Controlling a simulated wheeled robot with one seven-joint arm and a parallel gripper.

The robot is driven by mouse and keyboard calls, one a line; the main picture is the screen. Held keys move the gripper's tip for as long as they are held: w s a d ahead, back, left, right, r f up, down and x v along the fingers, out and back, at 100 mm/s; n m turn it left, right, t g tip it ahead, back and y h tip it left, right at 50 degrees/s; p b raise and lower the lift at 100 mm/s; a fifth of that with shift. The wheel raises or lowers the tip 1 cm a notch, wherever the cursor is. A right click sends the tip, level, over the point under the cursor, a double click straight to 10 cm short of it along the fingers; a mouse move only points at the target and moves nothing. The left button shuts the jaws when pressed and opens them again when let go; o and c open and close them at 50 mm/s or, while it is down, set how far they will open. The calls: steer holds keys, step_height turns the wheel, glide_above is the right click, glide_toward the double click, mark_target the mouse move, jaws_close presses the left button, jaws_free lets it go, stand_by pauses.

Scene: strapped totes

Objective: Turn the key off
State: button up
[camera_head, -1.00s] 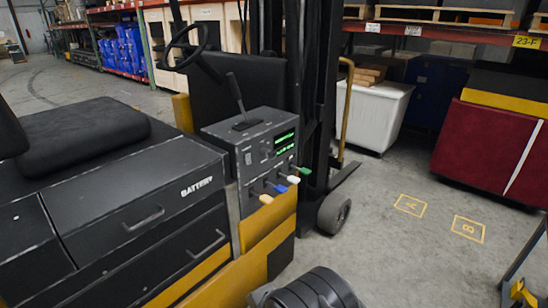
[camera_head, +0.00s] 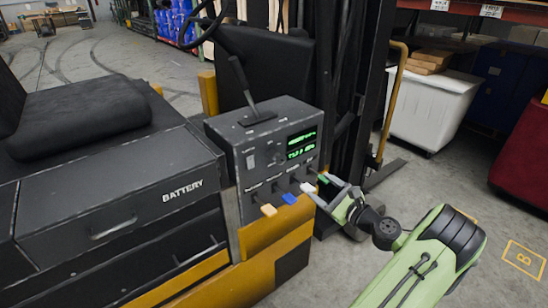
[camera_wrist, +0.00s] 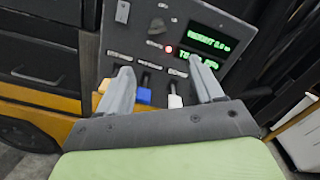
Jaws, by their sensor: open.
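The dark control box (camera_head: 265,140) of the forklift has a lit green display (camera_head: 301,145). A small dark knob, which looks like the key (camera_head: 278,156), sits on its front face left of the display. In the wrist view the key (camera_wrist: 157,27) is at the upper middle, above a red light (camera_wrist: 168,48). My gripper (camera_head: 320,187) is in front of the box's lower right part, below and right of the key and apart from it. In the wrist view its fingers (camera_wrist: 163,78) are spread and do not hold the key.
Yellow (camera_head: 268,210), blue (camera_head: 289,198), white (camera_head: 307,188) and green (camera_head: 323,179) levers stick out below the key, close to my fingers. The black mast (camera_head: 355,90) stands to the right. A battery drawer (camera_head: 120,190) is on the left. Floor is free at the lower right.

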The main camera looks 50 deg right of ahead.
mark_target(284, 162)
steer(key=x, duration=1.5)
steer(key=shift+w+a, duration=0.2)
steer(key=shift+w, duration=0.2)
steer(key=shift+c, duration=0.5)
steer(key=c, duration=1)
